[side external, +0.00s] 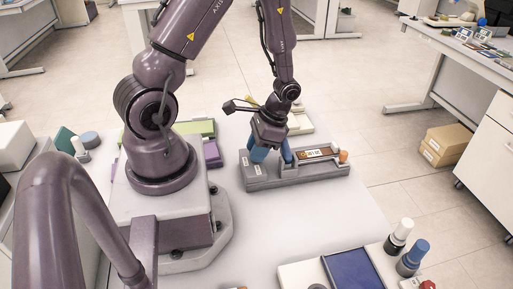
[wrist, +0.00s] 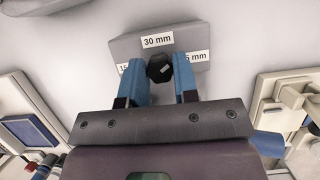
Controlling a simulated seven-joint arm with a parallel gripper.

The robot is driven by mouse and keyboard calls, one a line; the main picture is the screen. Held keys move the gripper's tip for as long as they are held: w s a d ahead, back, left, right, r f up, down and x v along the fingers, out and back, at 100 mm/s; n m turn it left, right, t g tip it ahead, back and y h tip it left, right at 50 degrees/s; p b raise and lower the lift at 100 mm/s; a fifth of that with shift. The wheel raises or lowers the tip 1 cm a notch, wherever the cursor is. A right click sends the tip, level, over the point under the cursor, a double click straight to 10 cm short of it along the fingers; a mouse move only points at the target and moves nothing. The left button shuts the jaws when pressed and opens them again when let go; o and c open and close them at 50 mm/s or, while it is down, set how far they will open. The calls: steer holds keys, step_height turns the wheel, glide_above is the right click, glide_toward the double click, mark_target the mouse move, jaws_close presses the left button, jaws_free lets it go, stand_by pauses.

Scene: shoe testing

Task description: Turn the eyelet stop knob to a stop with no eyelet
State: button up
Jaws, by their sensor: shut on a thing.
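The black eyelet stop knob (wrist: 160,67) shows in the wrist view between the blue fingers of my gripper (wrist: 160,82). A small light mark is on its face. Behind it a grey block (wrist: 128,46) carries a full "30 mm" label (wrist: 158,41) and two partly covered labels, one at each side. The fingers close on the knob from left and right. In the side external view my gripper (side external: 272,156) is down at the left part of the grey fixture (side external: 295,179), and the knob is hidden there.
A brown strip with a white label (side external: 318,153) lies on the fixture, beside an orange cylinder (side external: 343,156). A blue panel (side external: 353,272) and white and blue bottle-like things (side external: 412,258) stand at the front right. The white table between them is clear.

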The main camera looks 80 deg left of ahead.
steer(key=m+y, duration=0.1)
steer(key=m, duration=0.2)
steer(key=m+y, duration=0.1)
steer(key=m, duration=0.2)
steer(key=shift+d+t+y, duration=0.15)
steer(key=shift+t+y, duration=0.15)
steer(key=shift+t, duration=0.1)
steer(key=shift+m, duration=0.4)
steer(key=o, duration=0.9)
steer(key=shift+r, duration=0.1)
steer(key=v, duration=1.2)
steer(key=shift+r, duration=0.4)
